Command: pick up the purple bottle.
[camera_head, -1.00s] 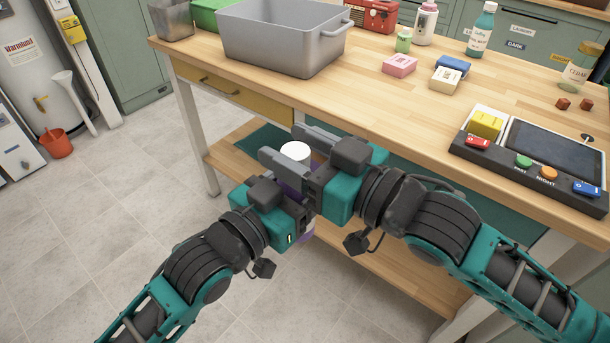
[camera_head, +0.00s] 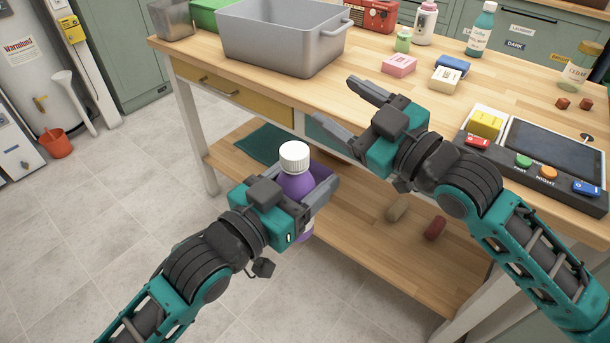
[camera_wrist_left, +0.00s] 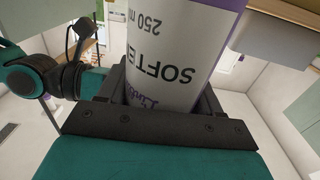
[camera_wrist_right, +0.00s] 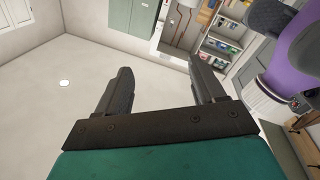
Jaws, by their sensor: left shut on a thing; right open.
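The purple bottle (camera_head: 296,186) with a white cap is upright in the head view, in front of the table's front edge. My left gripper (camera_head: 322,188) is shut on the bottle and hides part of its body. In the left wrist view the bottle's white label (camera_wrist_left: 180,60) lies between the fingers. My right gripper (camera_head: 345,112) is open and empty, up and to the right of the bottle, near the table edge. In the right wrist view its fingers (camera_wrist_right: 160,88) are apart with nothing between them, and the bottle (camera_wrist_right: 288,68) shows at the right edge.
The wooden table (camera_head: 350,88) holds a grey bin (camera_head: 275,45), soap blocks, a teal bottle (camera_head: 481,30) and a button panel (camera_head: 520,165). A lower shelf (camera_head: 390,240) carries two small blocks. Open floor lies at the left.

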